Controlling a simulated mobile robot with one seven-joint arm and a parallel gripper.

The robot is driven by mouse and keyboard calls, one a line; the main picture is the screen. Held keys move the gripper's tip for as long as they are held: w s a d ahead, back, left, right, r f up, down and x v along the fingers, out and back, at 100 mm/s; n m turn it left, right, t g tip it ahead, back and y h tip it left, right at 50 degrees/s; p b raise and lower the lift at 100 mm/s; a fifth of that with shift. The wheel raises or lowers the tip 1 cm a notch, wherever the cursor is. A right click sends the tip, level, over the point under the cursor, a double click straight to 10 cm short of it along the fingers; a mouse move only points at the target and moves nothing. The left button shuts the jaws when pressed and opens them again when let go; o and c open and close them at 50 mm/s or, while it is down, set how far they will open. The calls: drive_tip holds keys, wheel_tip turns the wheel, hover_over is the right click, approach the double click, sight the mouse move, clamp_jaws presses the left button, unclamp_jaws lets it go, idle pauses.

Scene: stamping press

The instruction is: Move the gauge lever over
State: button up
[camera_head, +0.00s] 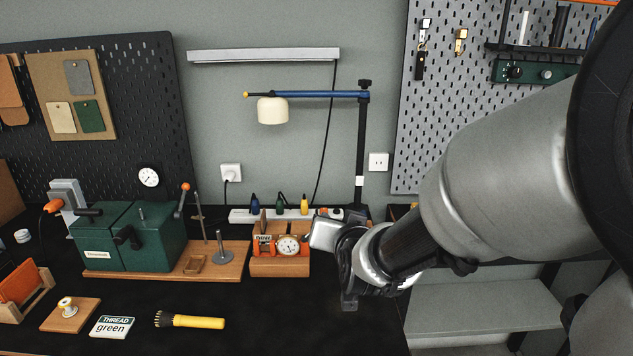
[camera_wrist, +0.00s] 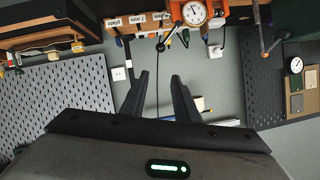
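An orange gauge (camera_head: 288,245) with a round white dial stands on a wooden block left of my wrist in the head view. It also shows at the top of the wrist view (camera_wrist: 194,13). I cannot clearly make out this lever in the head view. My gripper (camera_wrist: 159,75) is open and empty in the wrist view, its two black fingers apart and pointing toward the gauge area. The lever lies beyond the fingertips, with no visible contact. In the head view my fingers cannot be made out.
A green press (camera_head: 130,237) with an orange-knobbed handle stands on a wooden board to the left. A lamp (camera_head: 273,110) hangs above the gauge. A yellow-handled brush (camera_head: 195,321) and a "THREAD green" card (camera_head: 112,327) lie in front. The black bench front is clear below the gauge.

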drive_tip(key=shift+w+a+f+m+t+h+b, duration=1.05)
drive_tip(key=shift+f+t+b, duration=1.05)
drive_tip(key=shift+f, duration=2.1)
drive_tip(key=w+p, duration=0.4)
drive_tip(key=w, duration=0.3)
drive_tip(key=shift+w+r, duration=0.2)
drive_tip(key=shift+w, duration=0.2)
drive_tip(key=shift+w+f+y, duration=0.2)
drive_tip(key=shift+f+y, duration=0.05)
drive_tip(key=shift+c, duration=0.9)
drive_tip(key=c, duration=0.4)
